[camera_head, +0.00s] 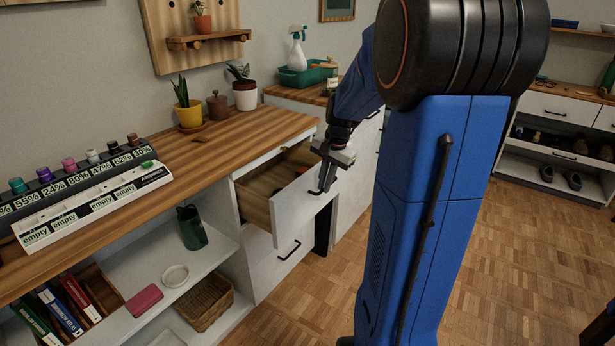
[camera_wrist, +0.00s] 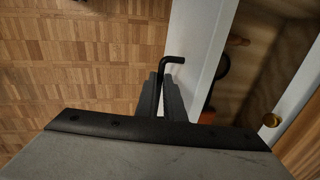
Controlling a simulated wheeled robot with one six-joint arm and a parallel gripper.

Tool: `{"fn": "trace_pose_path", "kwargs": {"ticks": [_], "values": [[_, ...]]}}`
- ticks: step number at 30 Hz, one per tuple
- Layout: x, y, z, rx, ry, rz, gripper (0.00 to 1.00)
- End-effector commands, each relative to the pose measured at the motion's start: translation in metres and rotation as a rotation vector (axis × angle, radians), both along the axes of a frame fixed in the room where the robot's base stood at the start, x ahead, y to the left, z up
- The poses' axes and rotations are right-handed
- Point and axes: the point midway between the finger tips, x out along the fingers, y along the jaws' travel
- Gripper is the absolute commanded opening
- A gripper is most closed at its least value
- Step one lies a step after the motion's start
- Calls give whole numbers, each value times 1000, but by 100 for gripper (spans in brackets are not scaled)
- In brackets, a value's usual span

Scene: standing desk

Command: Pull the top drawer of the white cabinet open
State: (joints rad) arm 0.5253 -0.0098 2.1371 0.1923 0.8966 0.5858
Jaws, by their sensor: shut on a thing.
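The white cabinet (camera_head: 272,268) stands under the wooden desktop. Its top drawer (camera_head: 300,200) is pulled well out, with its wooden inside showing in the head view. The drawer's white front (camera_wrist: 205,50) also shows in the wrist view. My gripper (camera_head: 326,178) is at the drawer front, shut on the black bar handle (camera_wrist: 174,60). One bent end of the handle sticks out past the fingers (camera_wrist: 165,95) in the wrist view. The lower drawer (camera_head: 278,262) is closed and has its own black handle.
Open shelves left of the cabinet hold a dark green pitcher (camera_head: 191,228), a wicker basket (camera_head: 204,302) and books. A labelled rack (camera_head: 90,195) and potted plants stand on the desktop. The parquet floor (camera_head: 300,315) before the cabinet is clear.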

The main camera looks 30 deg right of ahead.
Motion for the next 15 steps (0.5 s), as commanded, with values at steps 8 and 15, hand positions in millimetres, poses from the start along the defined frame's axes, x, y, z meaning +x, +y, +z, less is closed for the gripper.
{"fn": "trace_pose_path", "kwargs": {"ticks": [8, 15], "values": [[-42, -16, 1, -1, -2, -3, 0], [-55, -21, 1, 0, -1, -1, 0]]}}
